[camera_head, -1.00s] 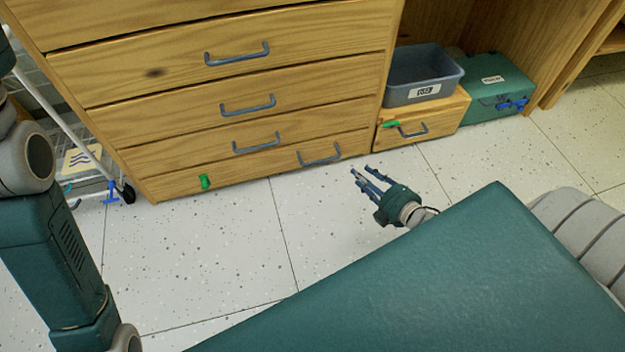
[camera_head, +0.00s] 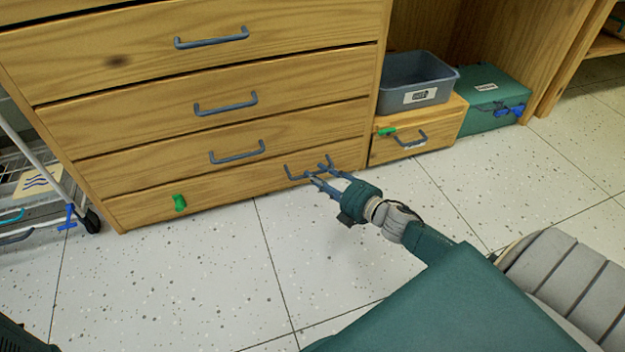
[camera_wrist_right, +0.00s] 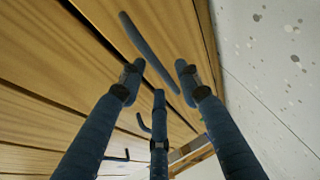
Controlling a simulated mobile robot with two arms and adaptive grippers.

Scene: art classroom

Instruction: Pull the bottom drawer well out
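The bottom drawer (camera_head: 235,188) is the lowest wooden front of the cabinet, flush with it. Its blue-grey bar handle (camera_head: 291,176) sits toward the right end, and a small green piece (camera_head: 180,202) toward the left. My right gripper (camera_head: 318,172) is at the handle and covers part of it in the head view. In the right wrist view its fingers (camera_wrist_right: 159,72) are spread, and the handle bar (camera_wrist_right: 146,48) runs between the two outer fingertips. I see no firm grip on the bar; whether a finger touches it I cannot tell. My left gripper is out of view.
Drawers with similar handles rise above. To the right stand a small wooden drawer box (camera_head: 440,135) carrying a grey bin (camera_head: 440,92), and a green case (camera_head: 492,115). A white wire cart (camera_head: 45,165) stands at the left. The speckled floor (camera_head: 180,285) in front is clear.

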